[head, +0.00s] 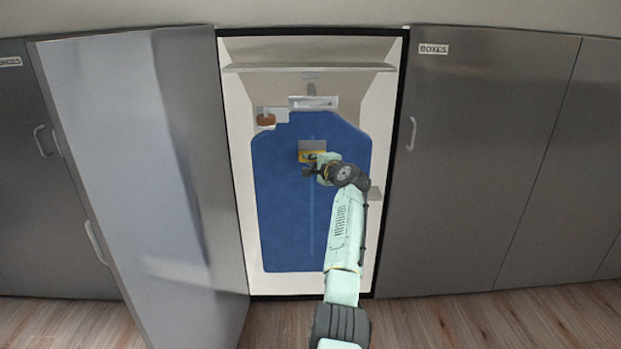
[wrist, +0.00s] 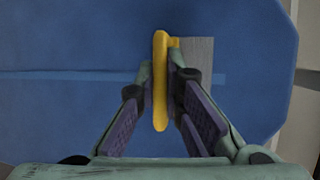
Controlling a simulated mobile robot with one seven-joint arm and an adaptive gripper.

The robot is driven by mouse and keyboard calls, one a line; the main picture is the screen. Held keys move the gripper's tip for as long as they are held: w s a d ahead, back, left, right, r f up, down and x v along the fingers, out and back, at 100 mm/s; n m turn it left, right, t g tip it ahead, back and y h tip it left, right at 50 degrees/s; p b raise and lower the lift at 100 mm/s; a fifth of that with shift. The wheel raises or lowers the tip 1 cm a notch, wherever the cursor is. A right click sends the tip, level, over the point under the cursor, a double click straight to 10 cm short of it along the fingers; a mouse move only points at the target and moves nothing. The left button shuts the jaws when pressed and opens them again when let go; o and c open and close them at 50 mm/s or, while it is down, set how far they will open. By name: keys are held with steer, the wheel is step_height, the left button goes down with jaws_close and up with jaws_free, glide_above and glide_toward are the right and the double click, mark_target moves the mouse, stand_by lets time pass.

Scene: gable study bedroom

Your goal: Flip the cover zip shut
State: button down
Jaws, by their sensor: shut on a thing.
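A blue garment cover (head: 280,210) hangs inside the open cupboard. A thin lighter-blue zip line (head: 311,220) runs down its middle. In the wrist view the cover (wrist: 70,120) fills most of the background and the zip line (wrist: 70,76) runs sideways. A yellow zip pull (wrist: 160,82) stands between my fingers, beside a grey plate (wrist: 198,70). My gripper (wrist: 161,85) is shut on the yellow pull. In the head view my gripper (head: 311,171) is at the upper middle of the cover, just below the grey plate (head: 312,146); the yellow pull is partly hidden there.
A grey door (head: 140,190) stands open at the left of the cupboard. A shelf (head: 310,67) crosses above the cover. A brown item (head: 265,119) is at the cupboard's upper left. Closed grey doors (head: 470,150) flank the right. Bare wood floor (head: 480,325) lies in front.

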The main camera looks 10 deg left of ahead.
mark_target(313, 148)
steer(key=shift+w+r+p, duration=0.1)
steer(key=shift+r+p, duration=0.65)
steer(key=shift+r, duration=1.45)
steer(key=c, duration=1.8)
jaws_free()
steer(key=shift+r, duration=0.1)
steer(key=shift+o, duration=0.6)
steer(key=v, duration=1.2)
